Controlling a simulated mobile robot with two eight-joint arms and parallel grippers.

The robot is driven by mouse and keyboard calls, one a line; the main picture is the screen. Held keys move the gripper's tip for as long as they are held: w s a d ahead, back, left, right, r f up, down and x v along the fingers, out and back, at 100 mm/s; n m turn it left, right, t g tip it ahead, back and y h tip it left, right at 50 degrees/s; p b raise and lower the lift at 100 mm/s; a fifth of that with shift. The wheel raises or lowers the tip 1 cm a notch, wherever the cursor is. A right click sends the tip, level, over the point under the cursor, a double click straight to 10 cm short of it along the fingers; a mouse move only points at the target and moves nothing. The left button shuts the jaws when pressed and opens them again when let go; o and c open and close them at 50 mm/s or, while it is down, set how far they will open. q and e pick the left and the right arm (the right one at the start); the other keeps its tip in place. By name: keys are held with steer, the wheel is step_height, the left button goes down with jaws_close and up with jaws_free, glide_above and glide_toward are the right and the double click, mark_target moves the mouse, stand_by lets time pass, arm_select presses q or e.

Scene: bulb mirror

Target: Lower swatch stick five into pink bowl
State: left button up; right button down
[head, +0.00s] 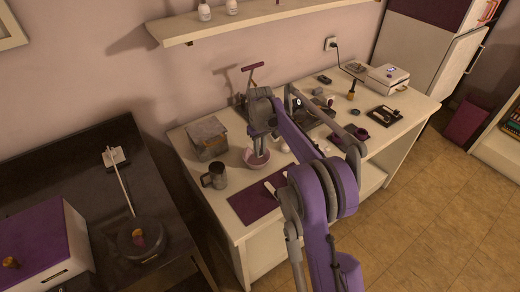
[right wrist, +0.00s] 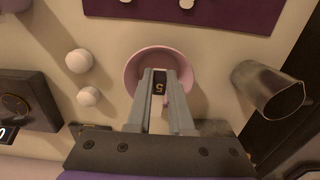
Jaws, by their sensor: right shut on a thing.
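The pink bowl (head: 250,163) stands on the white table, left of my right arm. It also shows in the right wrist view (right wrist: 133,72), directly beyond my fingers. My right gripper (head: 260,152) points down at the bowl. In the right wrist view its fingers (right wrist: 160,74) are shut on swatch stick five (right wrist: 159,88), a dark piece marked 5. The fingertips overlap the bowl's opening; how deep the stick's lower end sits is hidden. In the head view the stick is too small to make out. My left gripper is not in view.
A metal mug (head: 214,177) stands left of the bowl, and a grey box (head: 208,138) behind it. A purple mat (head: 250,205) lies in front. Two white round things (right wrist: 79,61) sit close to the bowl. A wall shelf (head: 260,22) hangs above.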

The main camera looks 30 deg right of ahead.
steer(key=shift+f+b, duration=0.3)
steer(key=shift+f, duration=0.2)
stand_by(0.5)
steer(key=c, duration=0.7)
jaws_free()
steer(key=shift+c, duration=0.2)
